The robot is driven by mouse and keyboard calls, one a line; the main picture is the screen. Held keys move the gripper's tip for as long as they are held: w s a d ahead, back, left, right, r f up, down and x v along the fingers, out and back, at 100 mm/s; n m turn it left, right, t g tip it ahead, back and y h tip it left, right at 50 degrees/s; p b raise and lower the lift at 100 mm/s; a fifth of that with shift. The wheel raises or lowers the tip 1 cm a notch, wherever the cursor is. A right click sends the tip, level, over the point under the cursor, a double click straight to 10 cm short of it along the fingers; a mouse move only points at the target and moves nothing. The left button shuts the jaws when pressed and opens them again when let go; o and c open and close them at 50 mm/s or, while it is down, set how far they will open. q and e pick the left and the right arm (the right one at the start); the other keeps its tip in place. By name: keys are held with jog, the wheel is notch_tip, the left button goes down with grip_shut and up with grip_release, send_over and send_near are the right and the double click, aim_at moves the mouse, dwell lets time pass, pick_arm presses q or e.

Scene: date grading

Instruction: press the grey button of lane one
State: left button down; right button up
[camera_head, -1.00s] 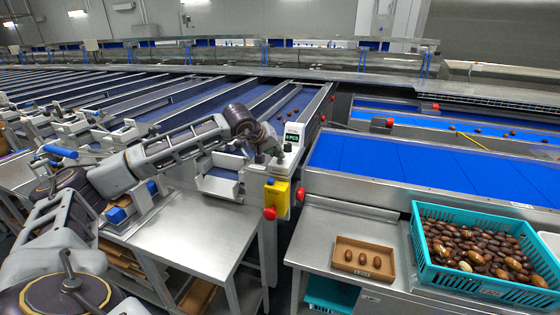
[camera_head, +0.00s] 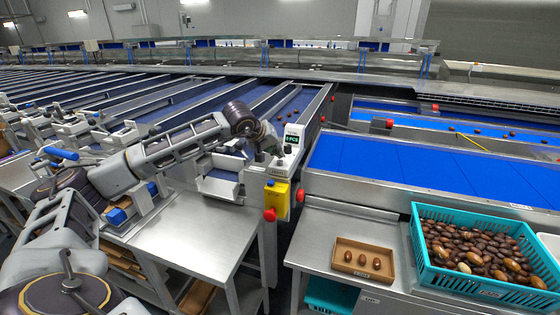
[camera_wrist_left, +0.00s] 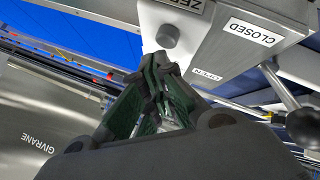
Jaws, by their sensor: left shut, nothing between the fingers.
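The grey button (camera_wrist_left: 167,36) shows in the left wrist view as a short round knob on a pale housing (camera_wrist_left: 215,45), below a partly cut-off dark label. My left gripper (camera_wrist_left: 160,66) is shut and empty, its fingertips just below the button; I cannot tell if they touch it. In the head view the left gripper (camera_head: 271,152) is at the head of the lane, beside the display (camera_head: 291,139), which appears to read 0 PCS. The button is not clearly visible there. My right gripper is not in view.
A yellow box (camera_head: 277,199) with red knobs sits below the display. A lever (camera_wrist_left: 295,105) is right of the fingers, near a CLOSED label (camera_wrist_left: 249,31). A teal crate (camera_head: 416,240) of dates and a brown tray (camera_head: 363,274) with several dates stand on the right bench.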

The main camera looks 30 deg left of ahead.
pick_arm(q)
jog(key=shift+r, duration=0.2)
dwell(0.3)
jog(key=shift+r+p, duration=0.6)
jog(key=shift+r, duration=0.3)
jog(key=shift+r+p, duration=1)
jog(key=shift+r, duration=0.6)
jog(key=shift+d, duration=0.1)
